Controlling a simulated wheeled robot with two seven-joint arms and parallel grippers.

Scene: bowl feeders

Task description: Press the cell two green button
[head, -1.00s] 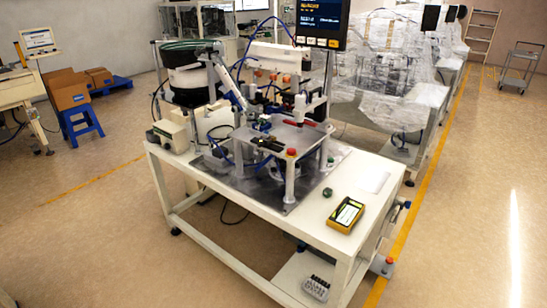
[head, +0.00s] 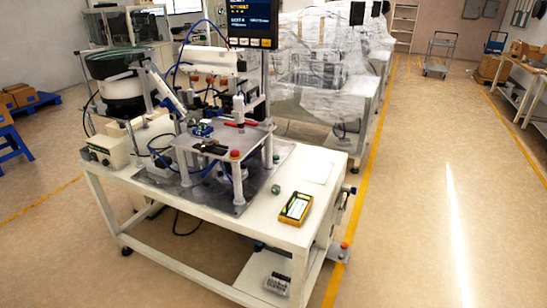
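A white workbench (head: 237,222) carries a bowl feeder machine in the head view. A small dark green round thing (head: 275,189) sits on the bench top, right of the machine's base plate; I cannot tell whether it is a button. A red button (head: 235,155) tops the front corner of the raised metal plate (head: 216,138). No label reading cell two is legible. Neither of my grippers is in view.
A yellow handheld device (head: 296,208) lies near the bench's right end. A monitor (head: 240,22) stands above the machine. Plastic-wrapped machines (head: 315,70) stand behind. Open floor (head: 420,190) lies to the right, with a trolley (head: 440,52) far back.

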